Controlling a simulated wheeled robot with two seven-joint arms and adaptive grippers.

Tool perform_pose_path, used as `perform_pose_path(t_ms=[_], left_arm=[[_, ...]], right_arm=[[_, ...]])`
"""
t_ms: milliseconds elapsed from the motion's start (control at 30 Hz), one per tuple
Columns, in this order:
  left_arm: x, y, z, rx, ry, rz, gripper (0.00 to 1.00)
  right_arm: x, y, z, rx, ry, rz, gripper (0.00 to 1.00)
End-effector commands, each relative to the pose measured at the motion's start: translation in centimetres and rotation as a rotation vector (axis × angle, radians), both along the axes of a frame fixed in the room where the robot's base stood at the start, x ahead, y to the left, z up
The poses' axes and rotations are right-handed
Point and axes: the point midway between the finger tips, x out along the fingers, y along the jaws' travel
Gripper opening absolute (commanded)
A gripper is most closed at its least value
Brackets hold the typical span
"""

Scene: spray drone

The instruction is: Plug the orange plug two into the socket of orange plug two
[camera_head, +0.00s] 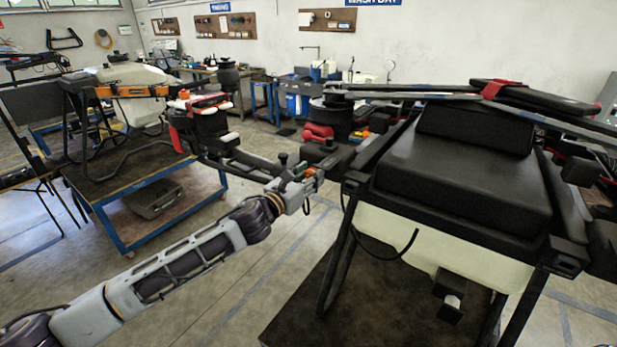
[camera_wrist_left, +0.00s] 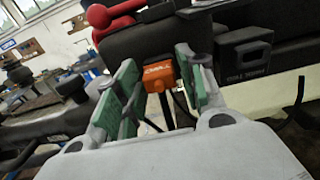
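The orange plug (camera_wrist_left: 158,74), with dark lettering on its face, sits between the green-padded fingers of my left gripper (camera_wrist_left: 160,85) in the left wrist view. Both fingers appear to close on its sides, and dark cables run down from it. In the head view my left gripper (camera_head: 304,178) is beside the left side of the large black drone (camera_head: 465,175). A black box with pale lettering (camera_wrist_left: 244,52), which may be a socket, is to the right of the plug in the wrist view. I cannot read its label surely. My right gripper is not in view.
A pale tank (camera_head: 440,245) hangs under the drone on a dark stand. Folded drone arms (camera_head: 430,97) stretch across its top. Another drone stands on a blue-framed cart (camera_head: 130,237) at the left. Open floor lies between the cart and the drone.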

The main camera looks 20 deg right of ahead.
Motion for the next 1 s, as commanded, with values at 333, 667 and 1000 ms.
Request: perform_pose_path(t_ms=[333, 667, 1000], left_arm=[[0.0, 0.0, 0.0, 0.0, 0.0, 0.0, 0.53], [-0.5, 0.7, 0.0, 0.0, 0.0, 0.0, 0.53], [-2.1, 2.9, 0.0, 0.001, 0.001, 0.0, 0.53]], right_arm=[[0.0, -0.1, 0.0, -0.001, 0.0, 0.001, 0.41], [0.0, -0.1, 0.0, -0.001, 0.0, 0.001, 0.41], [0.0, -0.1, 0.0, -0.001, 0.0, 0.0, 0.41]])
